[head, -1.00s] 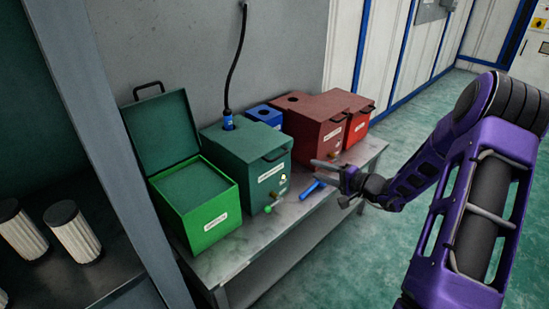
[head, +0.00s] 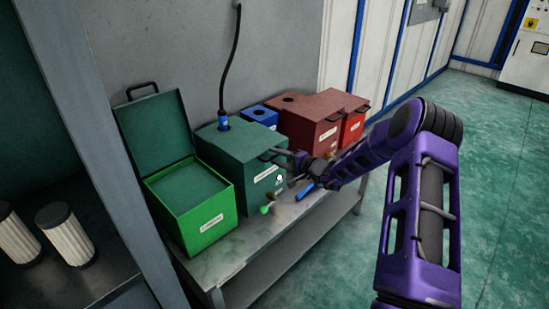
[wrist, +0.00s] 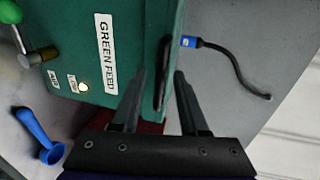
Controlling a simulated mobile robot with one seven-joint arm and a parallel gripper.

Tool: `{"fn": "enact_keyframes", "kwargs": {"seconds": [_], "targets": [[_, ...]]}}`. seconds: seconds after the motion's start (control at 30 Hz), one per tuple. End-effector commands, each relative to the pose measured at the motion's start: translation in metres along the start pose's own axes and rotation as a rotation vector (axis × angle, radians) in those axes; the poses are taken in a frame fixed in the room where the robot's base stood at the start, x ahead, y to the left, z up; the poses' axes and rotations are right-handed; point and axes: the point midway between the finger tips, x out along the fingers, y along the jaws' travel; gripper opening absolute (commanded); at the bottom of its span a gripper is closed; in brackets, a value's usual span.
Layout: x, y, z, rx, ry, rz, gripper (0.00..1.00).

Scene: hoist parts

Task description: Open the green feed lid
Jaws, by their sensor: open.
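The dark green feed box (head: 235,165) stands on the bench, with its lid (head: 235,138) shut. Its GREEN FEED label (wrist: 107,55) shows in the wrist view. The lid's black handle (wrist: 161,75) stands out from the lid edge. My gripper (head: 277,155) is at the front of this lid, by the handle. In the wrist view my gripper (wrist: 160,78) is open, with one finger on each side of the handle. I cannot tell whether either finger touches it.
A bright green box (head: 205,219) with its lid raised stands to the left. Red boxes (head: 310,120) and a blue box (head: 260,115) stand to the right and behind. A dark cable (head: 230,65) rises from a blue plug. A blue piece (head: 305,192) lies on the bench (head: 235,255).

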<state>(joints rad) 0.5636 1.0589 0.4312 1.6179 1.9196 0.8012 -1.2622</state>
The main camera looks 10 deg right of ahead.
Motion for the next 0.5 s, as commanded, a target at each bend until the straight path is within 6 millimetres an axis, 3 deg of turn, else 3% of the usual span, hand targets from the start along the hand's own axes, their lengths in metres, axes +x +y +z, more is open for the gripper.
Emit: {"fn": "enact_keyframes", "kwargs": {"seconds": [0.13,0.43,0.5], "targets": [[0.0106,0.0004,0.0005,0.002,0.000,0.000,0.44],[0.0122,0.0001,0.0001,0.001,0.001,0.001,0.44],[0.0121,0.0001,0.0001,0.001,0.000,0.001,0.31]]}}
